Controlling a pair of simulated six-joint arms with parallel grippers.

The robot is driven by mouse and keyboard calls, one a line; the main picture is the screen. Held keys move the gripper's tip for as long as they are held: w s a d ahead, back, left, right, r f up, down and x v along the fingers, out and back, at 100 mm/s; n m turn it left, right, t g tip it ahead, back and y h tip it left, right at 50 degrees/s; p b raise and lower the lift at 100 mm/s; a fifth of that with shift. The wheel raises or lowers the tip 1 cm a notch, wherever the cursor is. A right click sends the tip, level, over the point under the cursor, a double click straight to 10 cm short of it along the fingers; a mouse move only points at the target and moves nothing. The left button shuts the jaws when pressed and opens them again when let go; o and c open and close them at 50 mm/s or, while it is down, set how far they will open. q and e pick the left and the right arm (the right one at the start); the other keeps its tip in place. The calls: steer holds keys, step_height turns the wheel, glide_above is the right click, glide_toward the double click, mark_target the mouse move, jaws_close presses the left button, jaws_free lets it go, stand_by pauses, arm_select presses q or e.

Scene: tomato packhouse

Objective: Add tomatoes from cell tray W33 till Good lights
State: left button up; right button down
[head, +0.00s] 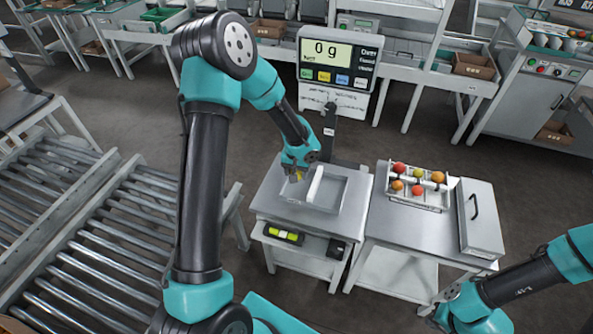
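The cell tray (444,207) on the right-hand table holds several red, orange and yellow-green tomatoes (399,168); I cannot read a W33 label on it. My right gripper (431,312) is at the lower right, in front of the right-hand table, apart from the tomatoes.
A grey box with a handle (480,218) stands at the right end of the table. Roller conveyors (105,235) fill the left. Benches with cartons (474,66) line the back.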

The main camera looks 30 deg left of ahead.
mark_target(296, 193)
arm_select(q)
steer(key=shift+f, duration=4.25)
steer(key=shift+f, duration=0.55)
steer(key=o, duration=0.8)
steer(key=c, duration=0.3)
steer(key=shift+c, duration=0.2)
steer(key=shift+r, duration=0.1)
steer(key=shift+r, duration=3.4)
steer(key=shift+s+f, duration=0.1)
